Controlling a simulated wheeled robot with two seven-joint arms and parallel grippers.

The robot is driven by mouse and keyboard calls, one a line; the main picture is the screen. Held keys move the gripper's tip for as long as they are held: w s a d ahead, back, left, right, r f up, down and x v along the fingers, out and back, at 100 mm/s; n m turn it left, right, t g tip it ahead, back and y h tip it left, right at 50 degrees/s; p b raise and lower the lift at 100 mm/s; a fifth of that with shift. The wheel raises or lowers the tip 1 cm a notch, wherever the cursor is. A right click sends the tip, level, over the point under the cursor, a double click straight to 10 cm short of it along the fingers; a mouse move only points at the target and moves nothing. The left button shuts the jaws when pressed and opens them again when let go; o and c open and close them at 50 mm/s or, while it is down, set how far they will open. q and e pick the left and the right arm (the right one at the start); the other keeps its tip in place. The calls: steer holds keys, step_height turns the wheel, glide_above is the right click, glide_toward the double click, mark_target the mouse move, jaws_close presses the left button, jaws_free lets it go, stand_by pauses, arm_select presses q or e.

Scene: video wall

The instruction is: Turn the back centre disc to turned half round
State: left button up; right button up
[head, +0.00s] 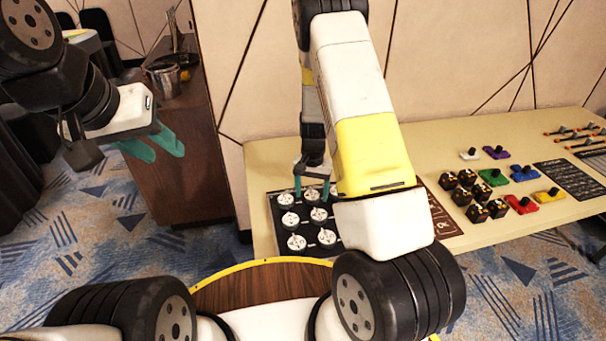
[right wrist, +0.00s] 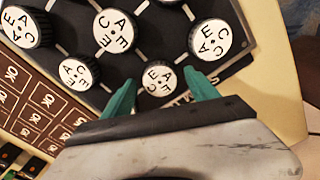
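A black board (head: 277,226) on the cream table carries round white-faced discs in rows, two columns showing. My right arm hides the board's right part. The back centre disc (head: 311,194) is in the back row, right of the back left disc (head: 286,199). My right gripper (head: 312,187) is low over the back row, its teal fingers apart on either side of that disc. In the right wrist view a lettered disc (right wrist: 159,77) lies between the open fingertips (right wrist: 161,81), with gaps visible on both sides. My left gripper (head: 168,156) is open and empty, away from the table.
A brown board (head: 443,218) lies right of the discs. Black blocks (head: 469,196) and coloured joysticks (head: 523,173) stand further right. A brown cabinet (head: 170,190) with a metal bucket (head: 162,80) stands at the left. Neighbouring discs (right wrist: 78,72) are close to the right gripper.

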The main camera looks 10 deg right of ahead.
steer(key=shift+r, duration=3.9)
steer(key=shift+r, duration=0.1)
step_height(320, 180, up, 11)
steer(key=t+y, duration=0.1)
glide_above(312, 195)
steer(key=s+a, duration=0.1)
steer(key=s, duration=0.2)
steer(key=s+a+r+n+t+y, duration=0.1)
steer(key=s+r+n+t, duration=0.1)
steer(key=s+r, duration=0.55)
steer(key=s+r+n+t, duration=0.3)
steer(key=s+r, duration=0.8)
steer(key=s, duration=0.2)
steer(key=shift+s+a+n, duration=0.15)
steer(key=shift+s+n, duration=0.1)
steer(key=shift+n, duration=0.05)
